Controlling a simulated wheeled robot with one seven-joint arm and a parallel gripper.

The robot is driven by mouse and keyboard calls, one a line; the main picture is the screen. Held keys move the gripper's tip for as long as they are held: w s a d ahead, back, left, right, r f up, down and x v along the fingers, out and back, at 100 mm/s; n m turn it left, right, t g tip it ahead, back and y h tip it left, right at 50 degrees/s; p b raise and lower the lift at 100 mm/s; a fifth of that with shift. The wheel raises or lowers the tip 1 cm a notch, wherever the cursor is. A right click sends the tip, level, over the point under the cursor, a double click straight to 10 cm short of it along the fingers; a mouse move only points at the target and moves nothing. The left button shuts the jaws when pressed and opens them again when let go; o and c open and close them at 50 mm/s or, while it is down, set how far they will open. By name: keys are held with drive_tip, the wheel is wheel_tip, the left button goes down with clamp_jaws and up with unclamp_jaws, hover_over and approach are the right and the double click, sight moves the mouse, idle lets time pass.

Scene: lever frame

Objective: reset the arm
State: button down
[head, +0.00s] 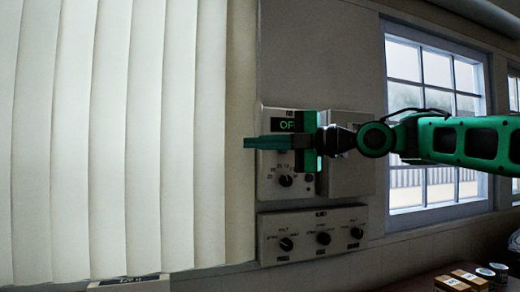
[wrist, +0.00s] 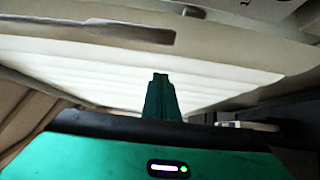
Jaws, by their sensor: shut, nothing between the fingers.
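My green arm (head: 470,140) reaches in from the right in the head view, roughly level. My gripper (head: 250,142) points left, with its fingers together and nothing between them. It shows in front of the upper control panel (head: 270,185) and partly hides it. In the wrist view my gripper (wrist: 158,80) also shows as closed green fingers at the centre. Whether it touches the panel cannot be told.
The upper panel has a display (head: 286,125) reading "OF" and a dial (head: 286,181). A lower panel (head: 312,234) has three knobs. White blinds (head: 120,140) fill the left. A window (head: 435,80) is at right. Small boxes and cans (head: 485,273) stand at lower right.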

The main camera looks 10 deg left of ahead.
drive_tip(key=v, duration=0.9)
drive_tip(key=w+d+f+m+t+h, duration=0.4)
drive_tip(key=w+d+f+m+h, duration=0.2)
drive_tip(key=d+f+m, duration=0.5)
drive_tip(key=s+d+f+m+h, duration=0.25)
drive_tip(key=d+f+m, duration=0.25)
drive_tip(key=d+f, duration=0.25)
drive_tip(key=s+d+f+m+h, duration=0.1)
drive_tip(key=d+f+m+h, duration=0.35)
drive_tip(key=d+f, duration=0.3)
drive_tip(key=s+d+f+m+g+h, duration=0.3)
drive_tip(key=s+d+f+m+g, duration=0.1)
drive_tip(key=s+d+f+m, duration=0.8)
drive_tip(key=s+d+f+m+g, duration=0.1)
drive_tip(key=s+f+m, duration=0.1)
drive_tip(key=s, duration=0.5)
drive_tip(key=s+d+f+m+g, duration=0.1)
drive_tip(key=s+f+m+g, duration=0.1)
drive_tip(key=s+f, duration=0.2)
drive_tip(key=s+d+f+m+g+h, duration=0.1)
drive_tip(key=s+f+m+g, duration=0.1)
drive_tip(key=s, duration=0.7)
drive_tip(key=shift+s+d+f+m, duration=0.25)
drive_tip(key=shift+s+f+m, duration=0.1)
drive_tip(key=shift+f, duration=0.5)
